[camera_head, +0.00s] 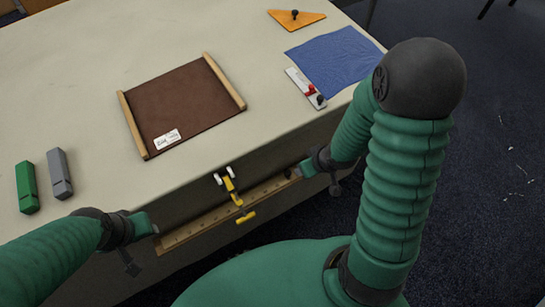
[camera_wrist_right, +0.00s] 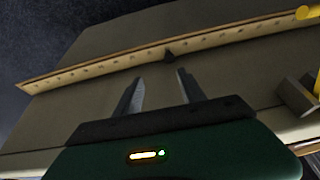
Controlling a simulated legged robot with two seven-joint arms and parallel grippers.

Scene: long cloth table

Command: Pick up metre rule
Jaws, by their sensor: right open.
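The metre rule (camera_head: 200,228) is a long pale wooden strip with a row of small marks, along the front side of the table. In the right wrist view the rule (camera_wrist_right: 100,71) runs across, just beyond my fingertips. My right gripper (camera_head: 298,172) is at the rule's right end; its two fingers (camera_wrist_right: 160,88) are apart with nothing seen between them. My left gripper (camera_head: 153,230) is at the rule's left end; its fingers are too small to read, and I cannot tell if it touches the rule.
A yellow clamp-like piece with white ends (camera_head: 233,191) crosses the rule's middle at the table edge. On the cloth table (camera_head: 60,90) lie a brown board (camera_head: 185,100), green block (camera_head: 27,187), grey block (camera_head: 60,174), blue cloth (camera_head: 335,60), small metal tool (camera_head: 303,85) and orange triangle (camera_head: 297,20).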

